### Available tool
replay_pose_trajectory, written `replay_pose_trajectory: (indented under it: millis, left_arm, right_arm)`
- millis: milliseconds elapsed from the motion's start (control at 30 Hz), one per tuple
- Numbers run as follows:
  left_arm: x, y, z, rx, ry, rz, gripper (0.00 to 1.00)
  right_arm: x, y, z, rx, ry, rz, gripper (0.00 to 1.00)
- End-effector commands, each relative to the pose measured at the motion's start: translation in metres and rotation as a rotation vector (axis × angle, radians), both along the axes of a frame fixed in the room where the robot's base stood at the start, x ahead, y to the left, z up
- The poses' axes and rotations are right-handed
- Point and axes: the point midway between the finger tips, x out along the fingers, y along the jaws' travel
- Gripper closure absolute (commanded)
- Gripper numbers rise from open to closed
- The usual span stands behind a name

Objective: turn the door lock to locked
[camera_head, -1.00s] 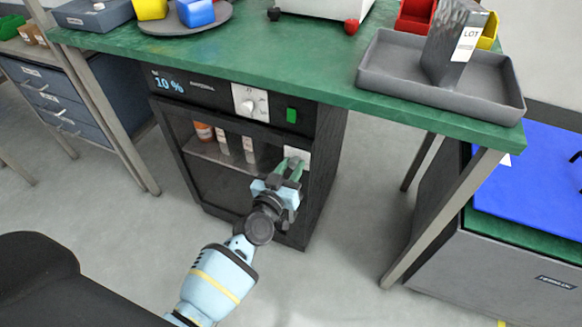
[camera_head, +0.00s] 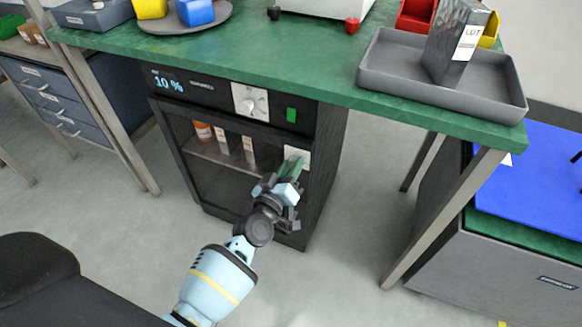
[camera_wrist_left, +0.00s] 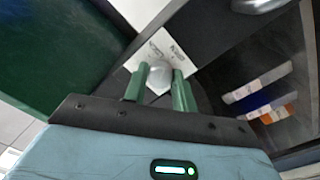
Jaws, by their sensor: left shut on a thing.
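The dark cabinet (camera_head: 322,165) under the green bench has a glass door (camera_head: 222,185). The door lock's white plate (camera_head: 297,157) is at the door's upper right; it also shows in the left wrist view (camera_wrist_left: 176,48), with printed marks. My left gripper (camera_head: 290,170) is at the plate. In the left wrist view its two green fingers (camera_wrist_left: 160,84) are shut on the pale lock knob (camera_wrist_left: 158,77), one on each side. The gripper looks rolled to a slant. Which printed mark the knob points to cannot be told. My right gripper is not in view.
Above the door are a 10 % display (camera_head: 168,82), a dial (camera_head: 250,101) and a green switch (camera_head: 291,115). Bottles (camera_head: 203,131) stand on a shelf behind the glass. The green bench top (camera_head: 290,70) overhangs the cabinet. The floor in front is clear.

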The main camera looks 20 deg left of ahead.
Motion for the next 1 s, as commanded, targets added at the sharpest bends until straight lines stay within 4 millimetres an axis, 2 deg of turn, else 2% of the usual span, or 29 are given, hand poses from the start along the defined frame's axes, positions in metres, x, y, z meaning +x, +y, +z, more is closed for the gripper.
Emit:
replay_pose_trajectory:
  millis: [1000]
  left_arm:
    - [0.0, -0.001, -0.001, -0.932, 0.033, -0.002, 0.96]
  right_arm:
    - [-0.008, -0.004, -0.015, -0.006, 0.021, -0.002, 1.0]
